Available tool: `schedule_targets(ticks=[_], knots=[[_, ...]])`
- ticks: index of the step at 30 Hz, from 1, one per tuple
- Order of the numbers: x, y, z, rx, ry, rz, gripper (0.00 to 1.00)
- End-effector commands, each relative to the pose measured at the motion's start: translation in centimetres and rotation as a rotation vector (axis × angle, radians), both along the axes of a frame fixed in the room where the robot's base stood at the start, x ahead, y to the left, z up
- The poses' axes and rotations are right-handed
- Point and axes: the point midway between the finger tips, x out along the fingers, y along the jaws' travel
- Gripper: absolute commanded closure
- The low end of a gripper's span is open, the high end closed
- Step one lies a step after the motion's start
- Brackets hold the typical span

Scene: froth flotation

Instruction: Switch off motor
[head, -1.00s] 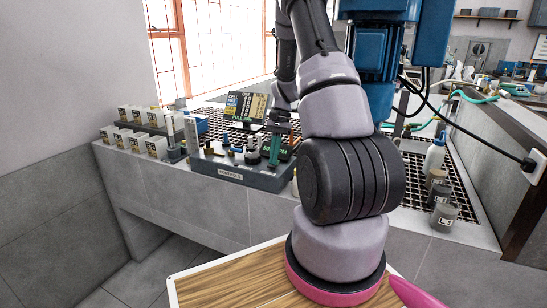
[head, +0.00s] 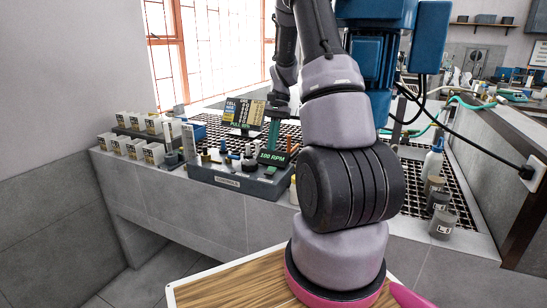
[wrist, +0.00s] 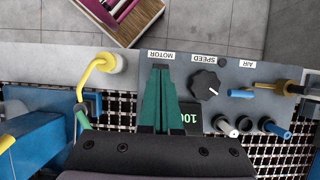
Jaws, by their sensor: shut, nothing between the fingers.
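The grey control box (head: 228,183) stands on the bench, with a small display (head: 272,157) lit green and reading 100 RPM. In the wrist view its panel (wrist: 225,72) carries the MOTOR label (wrist: 161,55), SPEED label (wrist: 203,59) and a black speed knob (wrist: 205,85). My gripper (head: 274,143) is above the box near the display, with its green fingers together and empty. In the wrist view the gripper fingers (wrist: 160,72) reach to just below the MOTOR label. They cover the panel there, so the motor switch is hidden.
A blue motor unit (head: 372,70) with black cables stands right of my arm. Several labelled white boxes (head: 135,148) are at the left. Bottles and jars (head: 442,215) stand at the right. A yellow pipe (wrist: 95,72) is left of the fingers in the wrist view.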

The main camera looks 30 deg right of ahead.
Motion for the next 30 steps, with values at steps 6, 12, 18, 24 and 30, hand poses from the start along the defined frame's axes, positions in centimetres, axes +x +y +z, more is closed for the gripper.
schedule_targets(ticks=[6, 12, 18, 24, 30], knots=[[0.0, 0.0, 4.5, -0.001, -0.002, 0.0, 1.0], [0.0, 0.0, 6.3, -0.001, -0.001, 0.0, 1.0], [0.0, 0.0, 6.6, -0.001, 0.001, 0.0, 1.0], [0.0, 0.0, 6.6, -0.001, 0.001, 0.0, 1.0], [0.0, 0.1, 6.7, -0.001, -0.004, 0.002, 1.0]])
